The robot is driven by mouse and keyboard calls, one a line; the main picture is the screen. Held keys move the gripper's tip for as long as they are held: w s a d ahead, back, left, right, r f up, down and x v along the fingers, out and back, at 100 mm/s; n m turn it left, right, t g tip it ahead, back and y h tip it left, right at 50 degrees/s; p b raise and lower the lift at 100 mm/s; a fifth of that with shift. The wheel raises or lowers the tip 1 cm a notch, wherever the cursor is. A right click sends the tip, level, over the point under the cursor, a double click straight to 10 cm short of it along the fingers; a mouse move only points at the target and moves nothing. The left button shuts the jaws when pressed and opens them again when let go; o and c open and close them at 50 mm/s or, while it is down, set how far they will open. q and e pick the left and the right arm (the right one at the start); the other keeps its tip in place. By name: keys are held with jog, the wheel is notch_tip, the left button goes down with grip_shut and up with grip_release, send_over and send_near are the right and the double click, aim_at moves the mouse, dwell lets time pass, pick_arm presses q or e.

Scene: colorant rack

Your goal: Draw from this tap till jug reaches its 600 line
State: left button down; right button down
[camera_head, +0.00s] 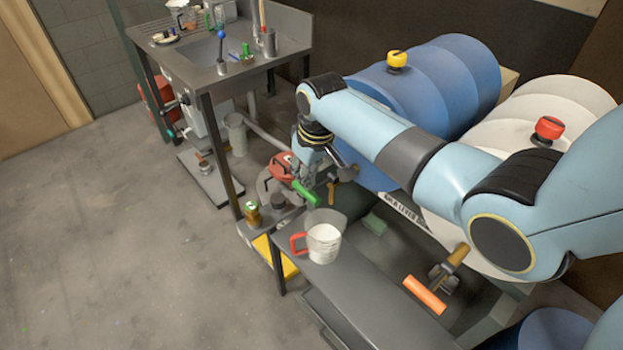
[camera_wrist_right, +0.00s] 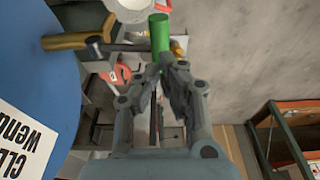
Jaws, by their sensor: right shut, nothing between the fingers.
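The jug (camera_head: 323,246), pale with a red handle (camera_head: 298,243), stands upright on the grey bench below the blue drum's tap. Its inside looks white; I cannot read its level or lines. The tap's green lever grip (camera_head: 305,194) shows in the head view and in the right wrist view (camera_wrist_right: 160,33); its brass body (camera_wrist_right: 72,41) meets the blue drum (camera_wrist_right: 30,75). My right gripper (camera_head: 303,176) is shut and empty, its fingertips (camera_wrist_right: 172,66) close beside the green grip; I cannot tell if they touch. The jug's edge shows at the top of the wrist view. My left gripper is out of view.
A white drum (camera_head: 540,110) on the right has a tap with an orange grip (camera_head: 425,295) over the bench (camera_head: 370,315). A small tin (camera_head: 252,213) and a red object (camera_head: 281,167) are left of the tap. A sink table (camera_head: 215,75) stands behind; open floor lies left.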

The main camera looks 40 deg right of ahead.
jog(key=shift+r, duration=0.1)
jog(key=shift+w+v, duration=0.25)
jog(key=shift+v, duration=0.95)
jog(key=shift+w+v, duration=0.25)
jog(key=shift+v, duration=0.95)
jog(key=shift+a, duration=0.1)
